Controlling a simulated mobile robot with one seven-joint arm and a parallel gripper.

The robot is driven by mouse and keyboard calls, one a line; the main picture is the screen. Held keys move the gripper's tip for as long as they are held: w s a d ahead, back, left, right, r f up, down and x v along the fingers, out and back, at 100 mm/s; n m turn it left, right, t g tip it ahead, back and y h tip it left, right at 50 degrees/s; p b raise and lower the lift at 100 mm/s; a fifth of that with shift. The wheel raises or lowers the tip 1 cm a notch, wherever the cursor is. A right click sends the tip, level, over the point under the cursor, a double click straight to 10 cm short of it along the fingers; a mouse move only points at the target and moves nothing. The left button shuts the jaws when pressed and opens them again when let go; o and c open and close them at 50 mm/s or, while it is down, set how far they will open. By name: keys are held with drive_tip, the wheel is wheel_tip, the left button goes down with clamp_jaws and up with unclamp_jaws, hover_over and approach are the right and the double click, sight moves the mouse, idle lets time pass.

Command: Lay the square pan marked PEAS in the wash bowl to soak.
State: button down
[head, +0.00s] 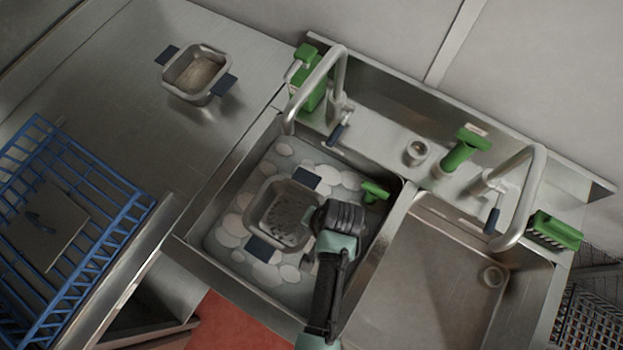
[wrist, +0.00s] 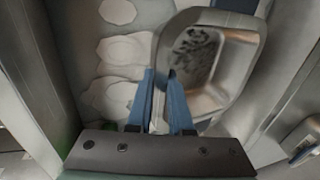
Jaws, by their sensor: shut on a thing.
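A square grey metal pan (head: 284,212) with dark blue side handles and dark speckled residue inside is over or in the left, suds-covered basin (head: 222,250), the wash bowl. No PEAS marking is readable on it. The pan also shows in the wrist view (wrist: 240,62). My gripper (wrist: 163,78) is shut on the pan's near wall, one blue finger on each side of the rim. In the head view my wrist covers the pan's right edge and the fingertips. I cannot tell whether the pan touches the water or the basin floor.
A second pan (head: 197,72) with tan residue stands on the left counter. A blue rack (head: 70,225) is at the left. The right basin (head: 440,270) is empty. Two taps (head: 318,85) (head: 525,195) arch over the basins. A green-handled tool (head: 374,191) is at the left basin's right side.

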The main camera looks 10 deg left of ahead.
drive_tip(key=b+x, duration=0.2)
drive_tip(key=x, duration=0.1)
drive_tip(key=d+b+x, duration=0.1)
drive_tip(key=b+x, duration=0.1)
drive_tip(key=x, duration=0.1)
drive_tip(key=d+b+x, duration=0.1)
drive_tip(key=b+x, duration=0.1)
drive_tip(key=x, duration=0.1)
drive_tip(key=shift+s+f, duration=0.4)
drive_tip(key=shift+f, duration=0.05)
drive_tip(key=shift+c, duration=1.3)
unclamp_jaws()
drive_tip(key=shift+r, duration=0.1)
drive_tip(key=p+v, duration=0.6)
drive_tip(key=p, duration=0.1)
drive_tip(key=shift+r, duration=0.4)
drive_tip(key=shift+d, duration=0.15)
